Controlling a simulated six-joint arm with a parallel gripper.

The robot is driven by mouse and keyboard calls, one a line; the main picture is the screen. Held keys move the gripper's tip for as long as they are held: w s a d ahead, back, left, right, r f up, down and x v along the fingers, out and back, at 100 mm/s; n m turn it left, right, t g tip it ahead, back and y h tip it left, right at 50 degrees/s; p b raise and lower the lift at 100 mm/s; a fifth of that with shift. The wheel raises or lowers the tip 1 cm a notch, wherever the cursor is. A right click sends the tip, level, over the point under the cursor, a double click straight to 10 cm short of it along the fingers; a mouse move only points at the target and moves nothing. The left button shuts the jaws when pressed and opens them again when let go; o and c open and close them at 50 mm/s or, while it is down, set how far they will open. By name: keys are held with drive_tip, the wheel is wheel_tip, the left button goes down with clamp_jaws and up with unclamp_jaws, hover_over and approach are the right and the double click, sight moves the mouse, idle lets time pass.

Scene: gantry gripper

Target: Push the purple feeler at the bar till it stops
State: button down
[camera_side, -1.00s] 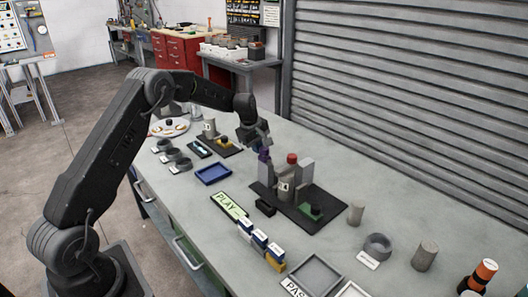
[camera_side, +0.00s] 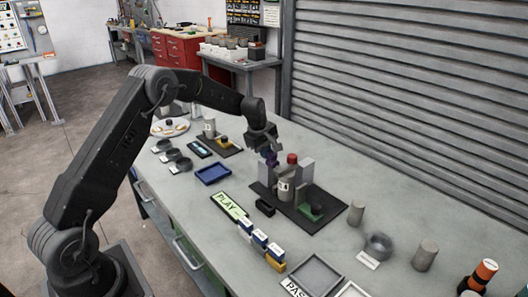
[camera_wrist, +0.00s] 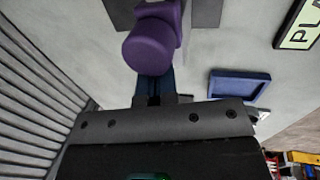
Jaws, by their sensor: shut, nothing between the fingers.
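The purple feeler (camera_side: 271,158) stands at the left back of a dark fixture plate, beside a grey block. In the wrist view the feeler (camera_wrist: 152,46) is large, its round end facing my fingers. My gripper (camera_side: 267,149) is shut and empty, right behind the feeler. In the wrist view the shut fingertips (camera_wrist: 154,78) reach the edge of the feeler's round end; I cannot tell whether they touch. I cannot make out which part is the bar.
The fixture plate (camera_side: 325,224) also bears a small green part (camera_side: 315,212). A blue tray (camera_side: 213,174) lies to the left, with a green PLAY sign (camera_side: 228,206) in front. Bare table lies behind the fixture.

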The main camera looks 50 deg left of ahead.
drive_tip(key=shift+a+r, duration=0.35)
drive_tip(key=shift+r, duration=0.2)
drive_tip(key=shift+a+r, duration=0.3)
drive_tip(key=shift+r, duration=0.2)
drive_tip(key=w+v, duration=0.1)
drive_tip(key=v, duration=0.5)
drive_tip(key=shift+w+r, duration=0.25)
drive_tip(key=shift+r, duration=0.35)
drive_tip(key=s+d+r+m+t, duration=0.1)
drive_tip(key=s+d+r+m, duration=0.7)
drive_tip(key=s+d+r, duration=0.65)
drive_tip(key=s+d+f+m, duration=0.1)
drive_tip(key=s+m, duration=0.2)
drive_tip(key=s, duration=0.4)
drive_tip(key=s+d+f+m+t, duration=0.1)
drive_tip(key=s+d+f+m, duration=0.1)
drive_tip(key=s, duration=0.6)
drive_tip(key=s+d+f+m, duration=0.1)
drive_tip(key=s+f+m, duration=0.1)
drive_tip(key=s+m, duration=0.3)
drive_tip(key=shift+s+d+t, duration=0.4)
drive_tip(key=shift+s, duration=0.75)
